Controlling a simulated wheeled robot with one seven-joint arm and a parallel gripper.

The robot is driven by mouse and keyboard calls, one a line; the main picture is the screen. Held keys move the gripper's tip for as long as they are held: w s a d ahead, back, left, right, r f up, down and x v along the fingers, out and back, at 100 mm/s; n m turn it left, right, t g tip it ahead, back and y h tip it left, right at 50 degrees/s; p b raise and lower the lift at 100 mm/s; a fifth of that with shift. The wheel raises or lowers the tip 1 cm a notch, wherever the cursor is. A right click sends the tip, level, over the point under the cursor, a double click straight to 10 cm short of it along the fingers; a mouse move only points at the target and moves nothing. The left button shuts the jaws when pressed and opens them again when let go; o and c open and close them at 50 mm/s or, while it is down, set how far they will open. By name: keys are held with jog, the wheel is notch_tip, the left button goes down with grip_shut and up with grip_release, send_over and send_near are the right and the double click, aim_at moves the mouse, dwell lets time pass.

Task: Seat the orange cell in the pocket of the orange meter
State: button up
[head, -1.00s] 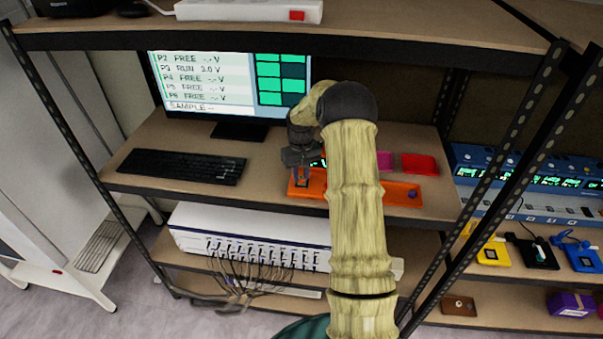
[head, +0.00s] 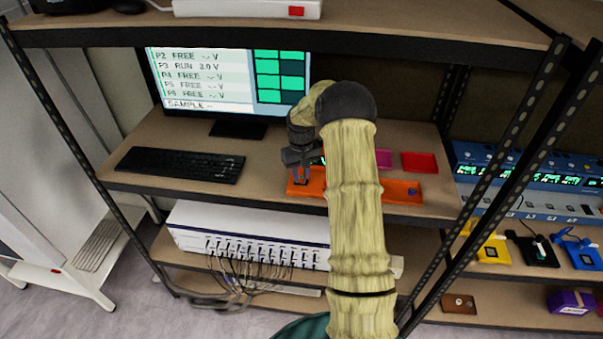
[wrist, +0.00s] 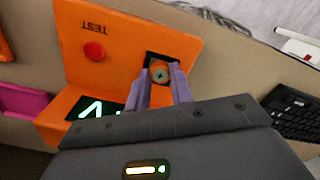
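The orange meter (wrist: 85,38) lies on the shelf, with a red TEST button and a lit display; it also shows in the head view (head: 345,190). Its pocket (wrist: 156,57) is a dark square recess. The orange cell (wrist: 160,76), with a round grey end, is between the two purple fingers of my gripper (wrist: 160,82), at the pocket. The fingers appear closed against its sides. How deep the cell sits is hidden. In the head view my gripper (head: 301,177) points down over the left end of the meter, and my arm covers its middle.
A black keyboard (head: 180,165) lies left of the meter, in front of a monitor (head: 215,85). A magenta tray (head: 384,159) and a red tray (head: 420,162) lie behind and right. An upper shelf (head: 400,35) and metal posts bound the space.

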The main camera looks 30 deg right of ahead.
aim_at(300, 178)
jog(key=o, duration=0.5)
jog(key=shift+o, duration=0.2)
notch_tip(300, 178, up, 12)
jog(key=b, duration=0.2)
jog(key=shift+b, duration=0.4)
jog(key=shift+a, duration=0.15)
